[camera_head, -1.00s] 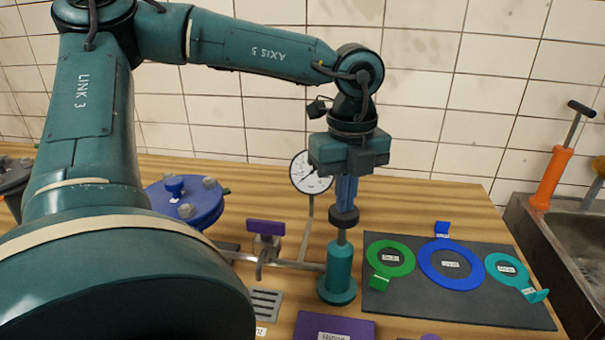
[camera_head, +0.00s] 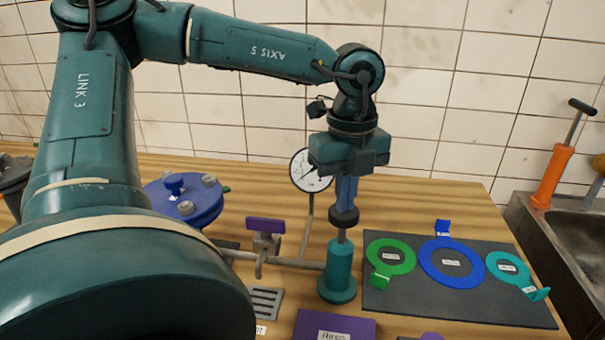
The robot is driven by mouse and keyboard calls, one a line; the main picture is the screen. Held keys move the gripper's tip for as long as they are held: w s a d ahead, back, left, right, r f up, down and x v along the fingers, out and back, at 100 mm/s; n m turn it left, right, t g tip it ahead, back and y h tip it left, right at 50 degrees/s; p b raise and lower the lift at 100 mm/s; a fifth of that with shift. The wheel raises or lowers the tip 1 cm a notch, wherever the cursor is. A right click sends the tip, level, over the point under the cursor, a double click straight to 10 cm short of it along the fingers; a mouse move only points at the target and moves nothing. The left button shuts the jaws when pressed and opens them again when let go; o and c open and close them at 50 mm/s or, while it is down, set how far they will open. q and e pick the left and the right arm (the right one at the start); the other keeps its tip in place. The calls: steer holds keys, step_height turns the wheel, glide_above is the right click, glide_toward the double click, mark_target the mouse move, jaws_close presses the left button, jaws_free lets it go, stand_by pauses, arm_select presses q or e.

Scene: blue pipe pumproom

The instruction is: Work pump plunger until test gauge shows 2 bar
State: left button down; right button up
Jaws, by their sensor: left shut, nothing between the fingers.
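The test pump (camera_head: 340,268) is a teal cylinder standing upright on the wooden counter. Its plunger has a grey rod topped by a dark round knob (camera_head: 343,216), with a short length of rod showing above the cylinder. My left gripper (camera_head: 345,203) points straight down from above, its blue fingers shut with nothing between them, the tips at the top of the knob. The white round test gauge (camera_head: 307,172) stands on a thin stem behind and left of the pump. Its right edge is partly covered by my gripper, and its reading is too small to tell. My right gripper is not in view.
A pipe with a purple-handled valve (camera_head: 265,227) runs left of the pump. A blue flange (camera_head: 184,203) lies farther left. A dark mat (camera_head: 385,300) with green, blue and teal tagged rings lies right. A purple box (camera_head: 335,325) is in front. A sink (camera_head: 575,235) is at far right.

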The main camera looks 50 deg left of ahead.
arm_select(q)
steer(key=shift+f+b, duration=0.3)
steer(key=shift+f, duration=0.05)
stand_by(0.4)
stand_by(0.8)
steer(key=shift+f+b, duration=1.1)
steer(key=shift+b, duration=0.1)
stand_by(3.5)
stand_by(0.8)
steer(key=shift+r+p, duration=2.05)
steer(key=shift+r, duration=2.05)
